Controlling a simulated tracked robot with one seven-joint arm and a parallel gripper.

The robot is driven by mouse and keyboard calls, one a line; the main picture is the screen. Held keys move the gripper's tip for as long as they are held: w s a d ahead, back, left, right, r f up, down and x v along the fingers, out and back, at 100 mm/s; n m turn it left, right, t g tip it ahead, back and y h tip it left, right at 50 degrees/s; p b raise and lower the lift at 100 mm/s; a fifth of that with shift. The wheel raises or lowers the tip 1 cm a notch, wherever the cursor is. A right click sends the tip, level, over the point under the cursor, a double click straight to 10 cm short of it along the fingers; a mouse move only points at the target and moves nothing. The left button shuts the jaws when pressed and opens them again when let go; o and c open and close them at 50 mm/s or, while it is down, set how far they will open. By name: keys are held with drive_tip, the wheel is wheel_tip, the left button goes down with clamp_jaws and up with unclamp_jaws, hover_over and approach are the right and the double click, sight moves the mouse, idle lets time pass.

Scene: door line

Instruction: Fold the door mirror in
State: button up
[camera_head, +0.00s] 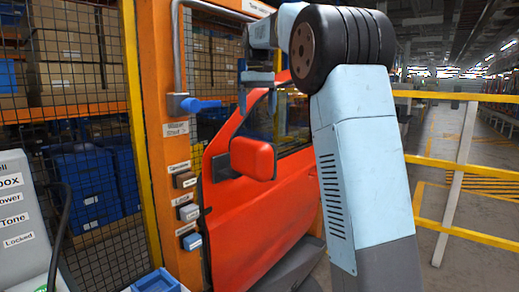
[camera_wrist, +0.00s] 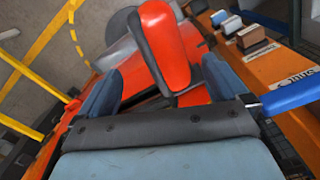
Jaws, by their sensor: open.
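The red door mirror (camera_head: 253,158) sticks out from the front edge of the red car door (camera_head: 262,220). In the wrist view the mirror (camera_wrist: 168,45) lies ahead, between the lines of my two fingers, with a dark strip along its left side. My gripper (camera_head: 258,88) is above the mirror in the head view and apart from it there. In the wrist view my gripper (camera_wrist: 160,88) is open, with one blue finger on each side and nothing clearly held. Whether a finger touches the mirror cannot be told.
An orange post (camera_head: 160,130) stands left of the door, with a blue-handled lever (camera_head: 200,104) near my gripper and several small buttons (camera_head: 187,211) below. A mesh fence (camera_head: 80,100) is at left. Yellow rails (camera_head: 460,168) run at right. A labelled panel (camera_head: 15,215) stands front left.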

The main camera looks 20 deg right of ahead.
sight(258, 141)
wheel_tip(258, 141, down, 14)
drive_tip(key=shift+r, duration=0.1)
idle(0.5)
drive_tip(key=shift+c, duration=0.3)
